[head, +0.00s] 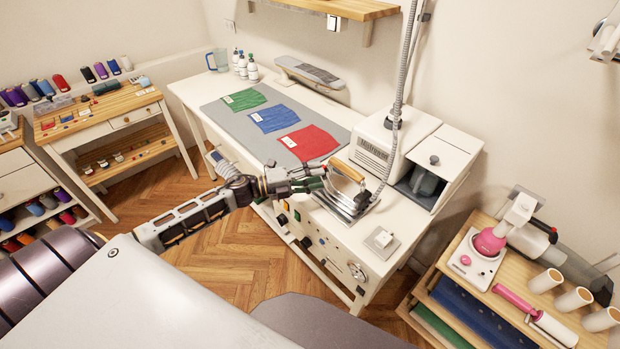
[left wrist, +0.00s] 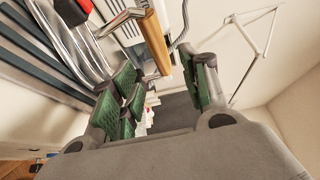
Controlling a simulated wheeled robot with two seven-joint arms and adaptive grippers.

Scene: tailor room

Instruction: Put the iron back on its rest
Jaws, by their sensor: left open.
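The iron has a wooden handle (head: 348,170) and stands at the right part of the white worktable. The handle also shows in the left wrist view (left wrist: 155,42), just beyond my fingertips. A shiny metal rest (head: 338,207) with bars lies under and beside the iron. I cannot tell how the iron sits on it. My left gripper (head: 308,178) reaches in from the left and its fingers are close to the handle. Its green-padded fingers are apart in the left wrist view (left wrist: 168,88), with nothing held between them. My right gripper is not in view.
On the white worktable (head: 190,92), green, blue and red cloths lie on a grey mat (head: 225,108). A white steam unit (head: 385,148) stands behind the iron, with a grey hose (head: 402,75) rising beside it. A small square pad (head: 382,240) lies in front.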

